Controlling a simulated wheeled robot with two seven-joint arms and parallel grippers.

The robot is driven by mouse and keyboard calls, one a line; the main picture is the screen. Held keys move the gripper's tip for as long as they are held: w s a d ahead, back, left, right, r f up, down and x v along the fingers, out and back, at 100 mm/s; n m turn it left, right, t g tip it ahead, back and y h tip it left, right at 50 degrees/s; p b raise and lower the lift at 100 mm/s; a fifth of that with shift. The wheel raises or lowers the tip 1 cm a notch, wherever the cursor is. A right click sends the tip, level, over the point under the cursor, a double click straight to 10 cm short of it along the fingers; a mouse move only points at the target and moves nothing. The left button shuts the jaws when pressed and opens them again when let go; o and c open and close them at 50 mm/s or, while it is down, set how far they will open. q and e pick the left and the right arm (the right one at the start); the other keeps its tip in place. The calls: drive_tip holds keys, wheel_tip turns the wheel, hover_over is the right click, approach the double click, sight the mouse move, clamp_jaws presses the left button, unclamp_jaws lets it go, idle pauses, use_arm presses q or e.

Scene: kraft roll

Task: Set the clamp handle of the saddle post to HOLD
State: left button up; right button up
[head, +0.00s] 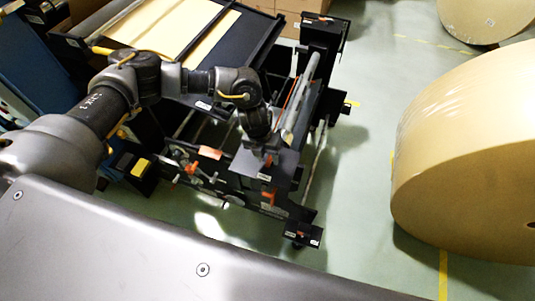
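My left arm reaches in from the left over a black machine frame. My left gripper (268,157) points down at a black post head (262,170), close above it or touching it; I cannot tell which. Its fingers are small and dark, so whether they are open or shut does not show. An orange handle (268,198) sits on the front face of this post, just below the gripper. Its label is too small to read, so its setting cannot be told. My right gripper is not in view.
More orange handles (191,168) sit on the frame to the left. A pale bar (305,95) runs back from the post. A large kraft roll (465,160) stands on the right, with green floor (355,190) free between. Another roll (485,18) is behind.

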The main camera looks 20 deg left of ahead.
use_arm(q)
drive_tip(key=shift+f, duration=0.25)
clamp_jaws()
